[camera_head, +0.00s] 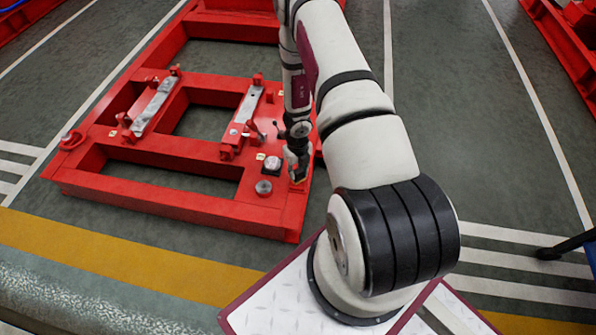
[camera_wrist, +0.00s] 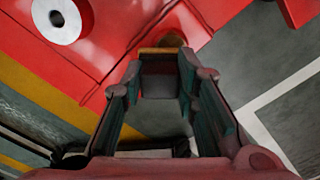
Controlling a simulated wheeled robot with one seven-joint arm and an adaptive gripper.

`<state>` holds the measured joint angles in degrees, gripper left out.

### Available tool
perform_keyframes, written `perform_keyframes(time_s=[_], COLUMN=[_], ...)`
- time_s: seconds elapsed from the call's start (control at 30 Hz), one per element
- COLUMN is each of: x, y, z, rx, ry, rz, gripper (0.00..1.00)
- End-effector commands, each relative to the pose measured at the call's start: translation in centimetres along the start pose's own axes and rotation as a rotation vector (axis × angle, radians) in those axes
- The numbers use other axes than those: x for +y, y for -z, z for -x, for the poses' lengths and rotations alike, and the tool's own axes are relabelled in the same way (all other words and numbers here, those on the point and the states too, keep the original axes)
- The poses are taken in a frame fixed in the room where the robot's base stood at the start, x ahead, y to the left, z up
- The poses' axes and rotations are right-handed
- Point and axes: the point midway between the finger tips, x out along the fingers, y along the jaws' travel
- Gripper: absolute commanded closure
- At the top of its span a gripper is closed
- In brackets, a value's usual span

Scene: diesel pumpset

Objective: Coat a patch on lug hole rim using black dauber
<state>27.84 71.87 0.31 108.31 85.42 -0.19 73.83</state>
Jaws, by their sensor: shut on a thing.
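My gripper (camera_head: 297,160) points down over the right front corner of the red frame (camera_head: 150,200). It is shut on a dark grey, block-like thing (camera_wrist: 158,84), apparently the black dauber, which sits between the fingers in the wrist view. A tan edge (camera_wrist: 160,51) shows just past the fingertips, with a round brownish spot (camera_wrist: 174,40) beside it on the red metal. I cannot tell whether this spot is the lug hole, or whether the dauber touches it. A red lug (camera_head: 72,138) stands out at the frame's left side.
A pale ring with a dark centre (camera_wrist: 57,20) lies on the red metal. A small grey round pot (camera_head: 263,187) and a pale round thing on a dark base (camera_head: 272,163) stand left of my gripper. Two grey bars (camera_head: 155,105) (camera_head: 246,104) cross the frame. Grey floor lies around.

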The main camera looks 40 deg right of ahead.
Motion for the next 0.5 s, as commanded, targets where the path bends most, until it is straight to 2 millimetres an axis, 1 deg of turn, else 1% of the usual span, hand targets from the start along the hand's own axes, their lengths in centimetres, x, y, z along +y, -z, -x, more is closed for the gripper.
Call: perform_keyframes(time_s=[0.03,0.17,0.5], x=[0.18,0.24,-0.06], y=[0.29,0.35,-0.04], z=[-0.26,-0.02,0.37], rx=[0.004,0.004,0.002], ry=[-0.003,-0.002,0.000], rz=[0.000,0.002,0.001], gripper=[0.95,0.95,0.95])
